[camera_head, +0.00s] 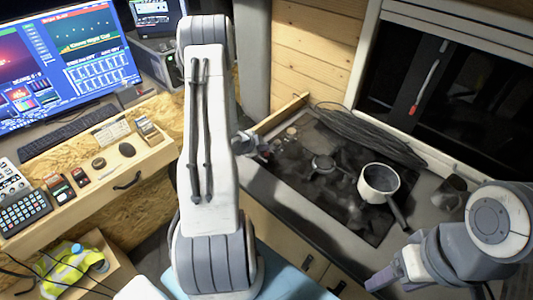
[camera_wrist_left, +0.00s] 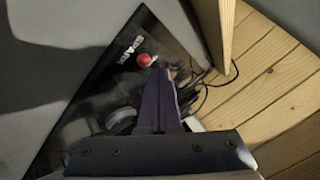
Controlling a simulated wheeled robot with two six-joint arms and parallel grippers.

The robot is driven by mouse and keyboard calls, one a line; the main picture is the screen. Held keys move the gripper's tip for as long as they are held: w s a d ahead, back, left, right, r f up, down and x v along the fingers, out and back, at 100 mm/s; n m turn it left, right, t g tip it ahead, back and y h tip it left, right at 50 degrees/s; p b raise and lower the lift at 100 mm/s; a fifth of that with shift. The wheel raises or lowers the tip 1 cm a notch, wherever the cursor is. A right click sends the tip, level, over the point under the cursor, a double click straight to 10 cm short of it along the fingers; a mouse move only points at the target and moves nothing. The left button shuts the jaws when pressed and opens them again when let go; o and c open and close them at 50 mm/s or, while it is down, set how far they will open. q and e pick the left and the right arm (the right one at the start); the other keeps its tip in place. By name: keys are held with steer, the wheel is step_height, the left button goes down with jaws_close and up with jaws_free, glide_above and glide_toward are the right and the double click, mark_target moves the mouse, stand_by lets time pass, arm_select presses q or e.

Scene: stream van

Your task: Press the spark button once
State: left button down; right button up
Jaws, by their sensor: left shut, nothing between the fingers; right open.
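The spark button (camera_wrist_left: 144,59) is a small round red button beside white "SPARK" lettering on the dark hob panel (camera_wrist_left: 105,85) in the left wrist view. My left gripper (camera_wrist_left: 158,72) is shut and empty, its tips just below and right of the button in that view. I cannot tell whether they touch it. In the head view the hob (camera_head: 375,236) is set in the counter, and my left arm hides part of the area at its left corner. The button is not clear there. My right gripper (camera_head: 383,281) is open at the lower right, apart from the hob.
A white pan (camera_head: 379,181) stands on the right of the hob. Dark cables (camera_head: 370,135) lie along its back, by a wooden wall (camera_head: 310,45). A desk with a monitor (camera_head: 70,55) and several small devices is at the left.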

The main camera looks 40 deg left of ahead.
stand_by(0.6)
arm_select(q)
steer(key=shift+f+b, duration=0.4)
steer(key=shift+b, duration=0.05)
steer(key=shift+f+b, duration=0.45)
steer(key=shift+b, duration=0.05)
stand_by(0.4)
steer(key=shift+r, duration=0.1)
steer(key=shift+r+p, duration=0.65)
steer(key=shift+r, duration=0.1)
step_height(320, 180, up, 5)
steer(key=p, duration=0.3)
steer(key=shift+p, duration=0.35)
steer(key=shift+d, duration=0.1)
stand_by(0.7)
